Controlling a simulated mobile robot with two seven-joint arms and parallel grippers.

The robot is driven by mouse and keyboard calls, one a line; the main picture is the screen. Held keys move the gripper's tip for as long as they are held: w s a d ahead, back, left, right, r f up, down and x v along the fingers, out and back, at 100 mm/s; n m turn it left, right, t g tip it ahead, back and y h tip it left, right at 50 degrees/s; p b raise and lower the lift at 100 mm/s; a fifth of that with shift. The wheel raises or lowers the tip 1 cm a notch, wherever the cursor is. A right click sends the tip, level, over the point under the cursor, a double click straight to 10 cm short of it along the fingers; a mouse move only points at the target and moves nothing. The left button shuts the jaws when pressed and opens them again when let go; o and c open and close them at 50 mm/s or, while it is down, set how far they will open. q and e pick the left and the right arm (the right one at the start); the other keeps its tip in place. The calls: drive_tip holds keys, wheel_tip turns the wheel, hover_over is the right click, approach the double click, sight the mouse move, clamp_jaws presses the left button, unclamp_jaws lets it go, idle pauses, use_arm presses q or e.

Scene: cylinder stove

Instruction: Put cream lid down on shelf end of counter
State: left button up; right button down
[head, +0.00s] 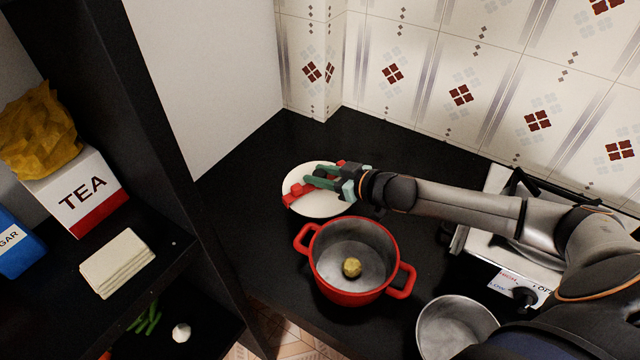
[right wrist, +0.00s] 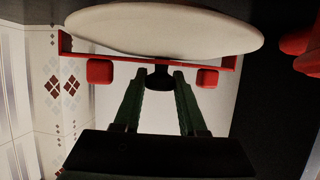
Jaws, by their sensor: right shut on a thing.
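The cream lid (head: 325,205) is a round pale disc with red pieces beside it, over the black counter at the end by the tall shelf. My right gripper (head: 318,178) has its green fingers shut on the lid's dark knob. In the right wrist view the lid (right wrist: 160,30) spans the top, and my right gripper (right wrist: 160,82) closes around the knob below it. A red bar with two red blocks shows along the lid there. I cannot tell whether the lid touches the counter. My left gripper is not in view.
A red pot (head: 355,290) with a yellowish ball inside stands close in front of the lid. A steel pan (head: 455,325) and the stove (head: 505,270) are to the right. The dark shelf (head: 165,190) rises on the left. Counter behind the lid is clear.

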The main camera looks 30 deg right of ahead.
drive_tip(key=shift+w+d+f, duration=0.25)
drive_tip(key=shift+w+f, duration=0.4)
drive_tip(key=shift+f, duration=0.1)
drive_tip(key=shift+w+d+f, duration=0.1)
drive_tip(key=shift+f, duration=1.6)
drive_tip(key=shift+f+b, duration=0.2)
drive_tip(key=shift+b, duration=0.15)
drive_tip(key=shift+c, duration=2.3)
unclamp_jaws()
drive_tip(key=shift+r, duration=0.15)
drive_tip(key=v, duration=0.9)
drive_tip(key=shift+p+v, duration=0.3)
drive_tip(key=shift+v, duration=1.25)
drive_tip(key=shift+w+r, duration=0.1)
